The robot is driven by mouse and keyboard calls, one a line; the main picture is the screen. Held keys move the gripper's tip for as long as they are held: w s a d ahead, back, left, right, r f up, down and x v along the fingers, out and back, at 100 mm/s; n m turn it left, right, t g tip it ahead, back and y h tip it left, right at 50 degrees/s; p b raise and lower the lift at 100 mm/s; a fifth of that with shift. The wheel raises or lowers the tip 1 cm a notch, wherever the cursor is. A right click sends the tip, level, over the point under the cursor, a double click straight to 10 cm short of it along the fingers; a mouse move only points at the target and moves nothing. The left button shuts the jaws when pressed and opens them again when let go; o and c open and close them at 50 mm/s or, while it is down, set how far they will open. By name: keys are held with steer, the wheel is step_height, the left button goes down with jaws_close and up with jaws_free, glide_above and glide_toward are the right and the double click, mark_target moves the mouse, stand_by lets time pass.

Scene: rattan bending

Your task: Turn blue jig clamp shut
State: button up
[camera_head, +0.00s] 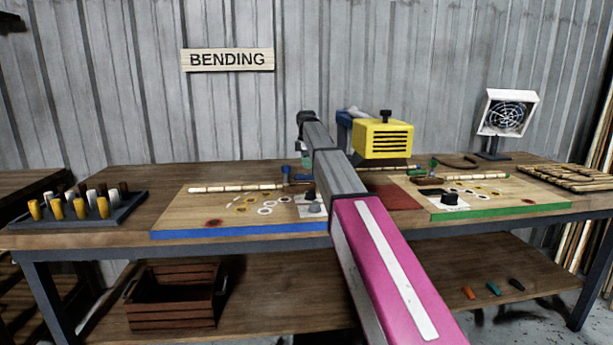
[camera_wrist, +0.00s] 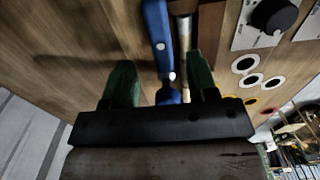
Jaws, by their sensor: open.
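The blue jig clamp (camera_wrist: 156,32) shows in the wrist view as a long blue lever with silver rivets, running from the top edge down between the fingers. My gripper (camera_wrist: 162,82) is open, with one green finger on each side of the lever. Whether either finger touches it, I cannot tell. A pale rattan pole (camera_wrist: 184,60) runs beside the lever, near the right finger. In the head view the blue clamp (camera_head: 286,171) stands at the back of the blue-edged board (camera_head: 240,233), by the pole's right end. My arm hides part of that area.
A yellow vented machine (camera_head: 382,139) stands behind my arm. A green-edged board (camera_head: 500,211) lies to the right. A peg tray (camera_head: 78,207) sits at the table's left end and a rattan stack (camera_head: 568,176) at the right. A dark knob (camera_wrist: 275,14) is right of the clamp.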

mark_target(306, 179)
step_height(306, 179, down, 6)
steer(key=shift+r, duration=0.15)
stand_by(0.3)
steer(key=c, duration=0.9)
